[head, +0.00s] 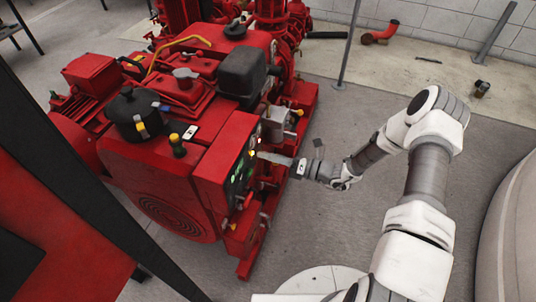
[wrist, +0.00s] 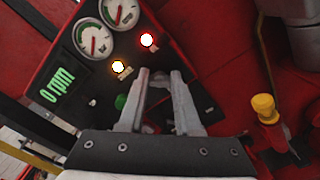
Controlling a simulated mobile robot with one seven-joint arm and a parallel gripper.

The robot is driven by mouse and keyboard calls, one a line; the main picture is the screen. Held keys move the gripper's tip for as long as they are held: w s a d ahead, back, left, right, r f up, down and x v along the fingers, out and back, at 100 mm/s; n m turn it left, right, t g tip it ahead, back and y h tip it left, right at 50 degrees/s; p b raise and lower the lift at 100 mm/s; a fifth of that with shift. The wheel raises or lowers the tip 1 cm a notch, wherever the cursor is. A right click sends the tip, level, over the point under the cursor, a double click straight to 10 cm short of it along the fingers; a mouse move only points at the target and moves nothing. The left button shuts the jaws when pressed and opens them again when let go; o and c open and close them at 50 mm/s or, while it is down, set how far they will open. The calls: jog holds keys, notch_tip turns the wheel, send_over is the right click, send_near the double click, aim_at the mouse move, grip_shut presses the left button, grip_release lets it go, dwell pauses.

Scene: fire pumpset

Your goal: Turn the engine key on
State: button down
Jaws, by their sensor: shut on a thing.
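The red pump engine (head: 165,175) stands left of my arm in the head view. Its black control panel (wrist: 75,105) fills the upper left of the wrist view. My gripper (wrist: 159,76) is up against this panel, its two fingers a small gap apart. It is shut on the engine key (wrist: 159,77), which is small and mostly hidden between the fingertips. How far the key is turned cannot be told. In the head view, my gripper (head: 266,156) reaches the panel's right side, and the key is too small to make out.
Beside the fingers are a lit orange lamp (wrist: 118,66), a lit red lamp (wrist: 147,39), a green button (wrist: 121,101) and a display reading 0 rpm (wrist: 57,87). A yellow-topped knob (wrist: 264,106) sits to the right. Grey floor (head: 330,220) is clear beside the engine.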

dwell(0.3)
jog(key=c, duration=0.6)
grip_release()
jog(key=shift+d, duration=0.1)
jog(key=p+v, duration=0.2)
jog(key=v, duration=1.5)
jog(key=shift+d, duration=0.15)
jog(key=shift+s, duration=0.1)
